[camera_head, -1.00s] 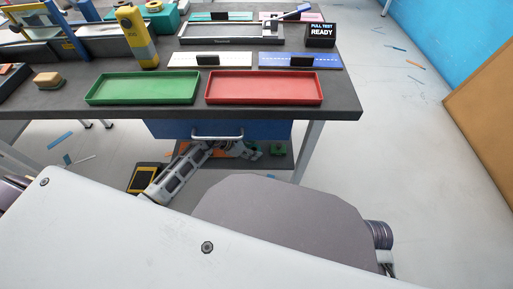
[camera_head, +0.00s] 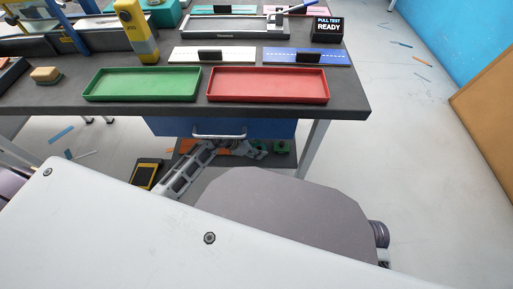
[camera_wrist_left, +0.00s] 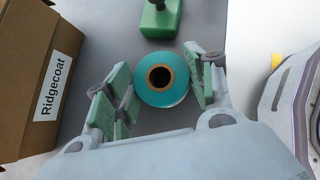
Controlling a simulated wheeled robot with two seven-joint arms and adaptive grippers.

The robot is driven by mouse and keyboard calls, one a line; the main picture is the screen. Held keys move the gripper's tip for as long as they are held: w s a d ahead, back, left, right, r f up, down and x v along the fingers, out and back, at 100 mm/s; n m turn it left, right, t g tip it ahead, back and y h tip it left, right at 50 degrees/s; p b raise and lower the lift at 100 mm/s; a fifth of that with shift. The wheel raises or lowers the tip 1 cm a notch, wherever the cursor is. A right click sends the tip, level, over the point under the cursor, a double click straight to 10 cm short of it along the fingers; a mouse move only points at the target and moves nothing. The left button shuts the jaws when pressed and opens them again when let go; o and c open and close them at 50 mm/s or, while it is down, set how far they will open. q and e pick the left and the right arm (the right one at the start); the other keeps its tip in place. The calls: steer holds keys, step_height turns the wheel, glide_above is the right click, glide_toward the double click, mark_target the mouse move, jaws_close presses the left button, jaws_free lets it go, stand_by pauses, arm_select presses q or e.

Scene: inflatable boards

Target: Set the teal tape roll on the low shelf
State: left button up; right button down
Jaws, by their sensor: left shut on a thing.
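The teal tape roll (camera_wrist_left: 147,94) shows in the left wrist view with its dark round hole facing the camera. It sits between the two fingers of my left gripper (camera_wrist_left: 160,78), which is shut on it. In the head view my left gripper (camera_head: 246,149) reaches under the table, just below the blue drawer, over the low shelf (camera_head: 226,170). The roll cannot be made out there. Whether the roll touches the grey surface below it is unclear. My right gripper is not in view.
A brown box marked Ridgecoat (camera_wrist_left: 36,75) stands left of the gripper, and a green item (camera_wrist_left: 161,20) is beyond the roll. The blue drawer (camera_head: 170,127) is above the arm. Green pieces (camera_head: 282,147) lie at the shelf's right. A yellow-black case (camera_head: 146,174) is left of the arm.

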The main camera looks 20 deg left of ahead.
arm_select(q)
steer(key=o, duration=1)
steer(key=shift+f, duration=0.1)
